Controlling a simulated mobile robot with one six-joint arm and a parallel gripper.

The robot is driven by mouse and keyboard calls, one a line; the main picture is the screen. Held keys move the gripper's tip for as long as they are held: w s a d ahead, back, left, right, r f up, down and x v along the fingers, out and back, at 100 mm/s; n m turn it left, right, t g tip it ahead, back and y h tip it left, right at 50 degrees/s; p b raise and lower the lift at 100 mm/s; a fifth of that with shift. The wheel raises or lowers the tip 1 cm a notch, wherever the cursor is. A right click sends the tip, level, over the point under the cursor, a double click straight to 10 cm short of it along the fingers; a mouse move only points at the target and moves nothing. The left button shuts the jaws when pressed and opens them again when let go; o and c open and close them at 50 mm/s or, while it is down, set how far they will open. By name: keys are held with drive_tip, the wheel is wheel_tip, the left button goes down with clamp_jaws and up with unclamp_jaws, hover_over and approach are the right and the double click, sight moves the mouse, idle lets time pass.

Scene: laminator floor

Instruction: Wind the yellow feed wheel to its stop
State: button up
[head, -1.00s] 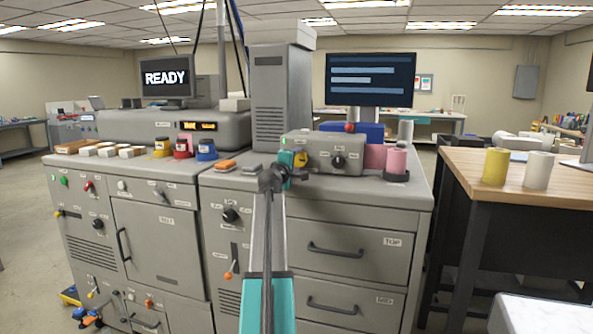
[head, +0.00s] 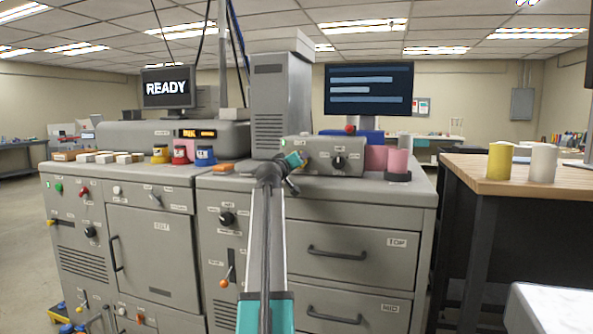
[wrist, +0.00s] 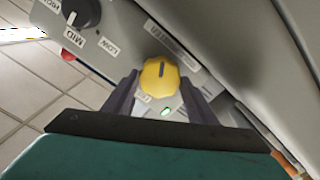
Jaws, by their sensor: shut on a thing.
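The yellow feed wheel (wrist: 159,78) is a small lobed knob with a dark pointer line, on the face of a grey control box (head: 325,167). In the wrist view it sits between the two dark fingers of my gripper (wrist: 160,88), which is shut on it. In the head view my gripper (head: 296,160) is at the left part of the box face and hides most or all of the wheel. A small green light (wrist: 166,112) glows beside the wheel.
A black dial (head: 339,162) is right of the wheel, and a red button (head: 350,130) tops the box. Pink rolls (head: 398,162) stand right of it. Several coloured pots (head: 205,155) stand left. A wooden table (head: 480,175) is at the right.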

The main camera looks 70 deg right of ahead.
drive_tip(key=shift+f+m+b, duration=0.25)
drive_tip(key=shift+m+b, duration=0.55)
drive_tip(key=shift+m, duration=0.4)
drive_tip(key=o, duration=1.1)
drive_tip(key=shift+c, duration=0.2)
drive_tip(key=shift+r, duration=0.1)
drive_tip(key=shift+a, duration=0.15)
drive_tip(key=a+p, duration=0.1)
drive_tip(key=a, duration=1.2)
drive_tip(key=shift+s+a+p, duration=0.3)
drive_tip(key=shift+s+p, duration=0.05)
drive_tip(key=shift+s, duration=0.05)
